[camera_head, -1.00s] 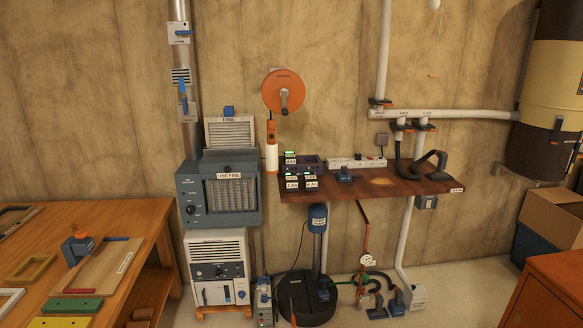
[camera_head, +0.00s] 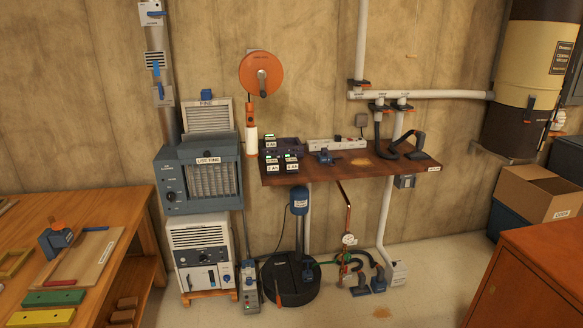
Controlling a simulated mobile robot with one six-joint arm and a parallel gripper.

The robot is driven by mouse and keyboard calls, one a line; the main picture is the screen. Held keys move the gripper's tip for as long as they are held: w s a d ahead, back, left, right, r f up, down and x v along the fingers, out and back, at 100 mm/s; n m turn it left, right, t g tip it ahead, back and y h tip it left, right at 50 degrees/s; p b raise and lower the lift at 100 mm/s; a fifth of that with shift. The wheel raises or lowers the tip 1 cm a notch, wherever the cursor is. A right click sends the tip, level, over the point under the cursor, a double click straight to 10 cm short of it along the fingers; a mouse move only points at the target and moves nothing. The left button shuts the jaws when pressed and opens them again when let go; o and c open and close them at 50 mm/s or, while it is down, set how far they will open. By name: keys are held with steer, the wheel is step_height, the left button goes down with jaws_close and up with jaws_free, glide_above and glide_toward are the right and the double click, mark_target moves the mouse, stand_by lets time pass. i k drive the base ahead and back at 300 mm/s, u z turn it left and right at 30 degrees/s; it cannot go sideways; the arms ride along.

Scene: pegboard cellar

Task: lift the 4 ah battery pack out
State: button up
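Several small battery packs with white labels sit in a dark charger at the left end of a wall shelf (camera_head: 338,175). The front right pack (camera_head: 291,165) has a label that seems to read 4 Ah, though it is very small. Left of it is another front pack (camera_head: 272,166), whose label seems to read 2 Ah. A third labelled pack (camera_head: 271,142) is behind them. Green marks show near the packs. My gripper is not in view, and nothing is seen touching the packs.
A wooden workbench (camera_head: 130,208) stands at left, an orange-brown cabinet (camera_head: 535,275) at right. A grey filter unit (camera_head: 200,180) is left of the shelf. A black round vacuum (camera_head: 292,288) and hoses stand below it. Pale floor (camera_head: 435,275) is open at centre right.

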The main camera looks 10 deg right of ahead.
mark_target(270, 140)
steer(key=z, duration=1.05)
steer(key=i, duration=3.05)
